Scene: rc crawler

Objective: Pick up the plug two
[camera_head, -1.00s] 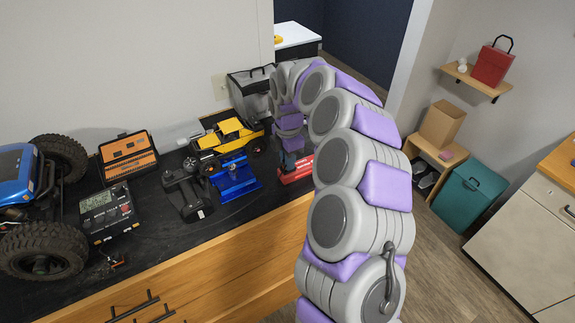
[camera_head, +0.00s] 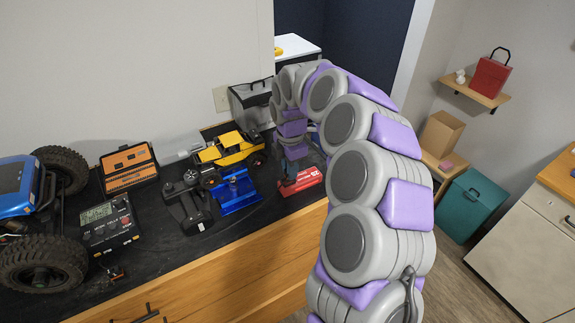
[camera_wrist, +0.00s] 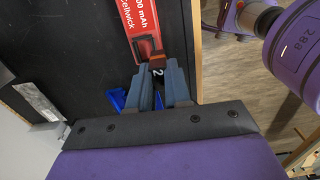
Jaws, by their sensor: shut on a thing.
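A small dark plug marked "2" (camera_wrist: 158,72) sits between my fingertips in the wrist view. My gripper (camera_wrist: 157,82) is shut on it, with the blue-grey fingers hiding its sides. Just beyond it is a reddish-brown connector piece (camera_wrist: 150,50) beside the end of a red battery pack (camera_wrist: 143,18) with white print. I cannot tell whether the plug touches it. In the head view the red battery (camera_head: 303,181) lies on the dark worktop, and my gripper (camera_head: 297,168) is low beside it. The plug cannot be made out there.
A blue metal stand (camera_head: 236,190), a black controller (camera_head: 188,208) and a yellow crawler (camera_head: 230,150) stand left of the battery. A grey case (camera_head: 250,103) is behind. A charger (camera_head: 110,224) and blue truck (camera_head: 20,185) are farther left. The worktop's front edge (camera_head: 270,228) is close.

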